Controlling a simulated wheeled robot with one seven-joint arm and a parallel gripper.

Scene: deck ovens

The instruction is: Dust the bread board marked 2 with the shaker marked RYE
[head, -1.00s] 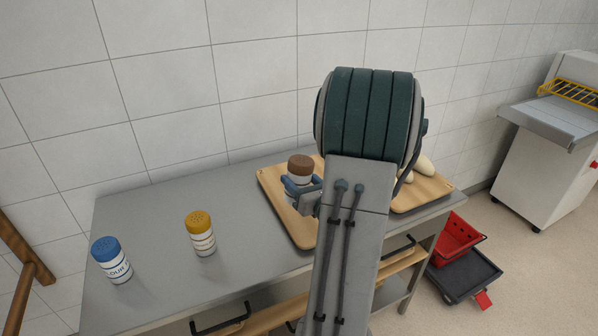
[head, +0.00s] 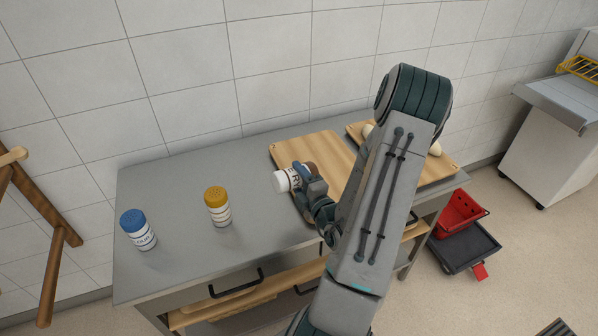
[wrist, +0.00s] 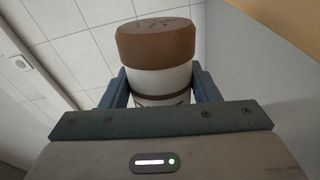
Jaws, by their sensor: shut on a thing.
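My gripper (head: 308,186) is shut on a white shaker (head: 289,181) with a brown cap. The shaker lies tipped onto its side, its cap to the right and its base to the left. Its label is partly hidden, and an R seems to show. It is above the near left part of a wooden board (head: 312,148); I cannot read that board's mark. The wrist view shows the brown cap (wrist: 157,45) beyond the fingers (wrist: 163,88). A second wooden board (head: 447,166) to the right bears pale dough pieces, partly hidden by my arm.
A yellow-capped shaker (head: 217,207) and a blue-capped shaker (head: 138,230) stand upright on the grey table (head: 180,190). The tiled wall is behind. A red crate (head: 460,215) on a dark cart is at the right. A wooden frame (head: 50,250) is at the left.

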